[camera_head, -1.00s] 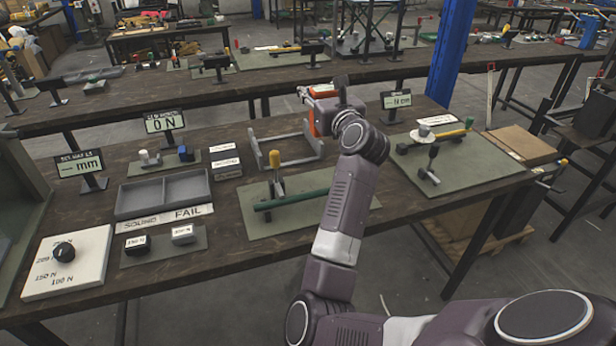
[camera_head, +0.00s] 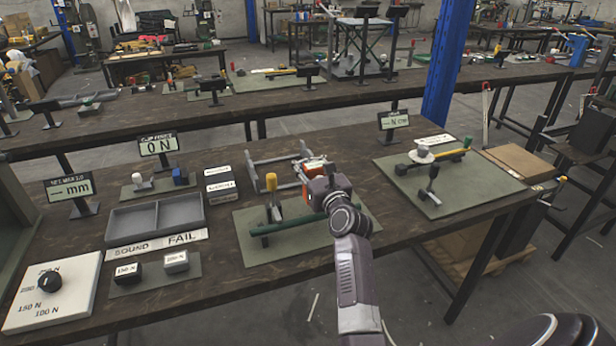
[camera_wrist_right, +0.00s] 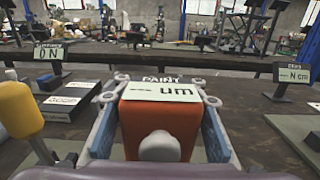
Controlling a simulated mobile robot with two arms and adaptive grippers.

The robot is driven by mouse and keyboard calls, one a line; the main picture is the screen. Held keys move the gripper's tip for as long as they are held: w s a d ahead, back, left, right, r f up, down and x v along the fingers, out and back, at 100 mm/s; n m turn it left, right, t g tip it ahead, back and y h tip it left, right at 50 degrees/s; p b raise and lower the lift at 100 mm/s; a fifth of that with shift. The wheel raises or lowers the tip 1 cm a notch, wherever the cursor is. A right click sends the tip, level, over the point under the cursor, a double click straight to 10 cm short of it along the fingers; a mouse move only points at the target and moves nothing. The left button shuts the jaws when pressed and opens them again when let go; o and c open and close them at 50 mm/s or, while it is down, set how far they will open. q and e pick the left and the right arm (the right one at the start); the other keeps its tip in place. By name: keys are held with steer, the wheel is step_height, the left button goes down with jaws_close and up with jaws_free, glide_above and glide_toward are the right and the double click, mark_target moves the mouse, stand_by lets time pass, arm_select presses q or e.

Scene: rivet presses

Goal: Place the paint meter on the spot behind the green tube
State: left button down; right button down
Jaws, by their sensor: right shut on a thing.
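The orange paint meter (camera_wrist_right: 160,125), with a pale "um" display on top and a grey knob on its near face, is between the fingers of my right gripper (camera_wrist_right: 165,125). In the head view the right gripper (camera_head: 311,178) is shut on it, just behind the right part of the green tube (camera_head: 300,225). The tube lies across a green mat (camera_head: 250,217) beside a yellow-handled tool (camera_head: 272,200). The gripper hides most of the meter in the head view, and I cannot tell whether its underside touches anything. My left gripper is not in view.
A grey frame (camera_head: 250,170) stands left of and behind the gripper. A grey divided tray (camera_head: 155,217) is farther left. A mat (camera_head: 410,195) with a yellow-handled tool lies on the right, with a display (camera_head: 394,121) behind it.

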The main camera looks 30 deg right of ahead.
step_height(320, 180, down, 4)
steer(key=shift+b, duration=0.4)
steer(key=shift+f, duration=0.25)
steer(key=c, duration=1.2)
jaws_free()
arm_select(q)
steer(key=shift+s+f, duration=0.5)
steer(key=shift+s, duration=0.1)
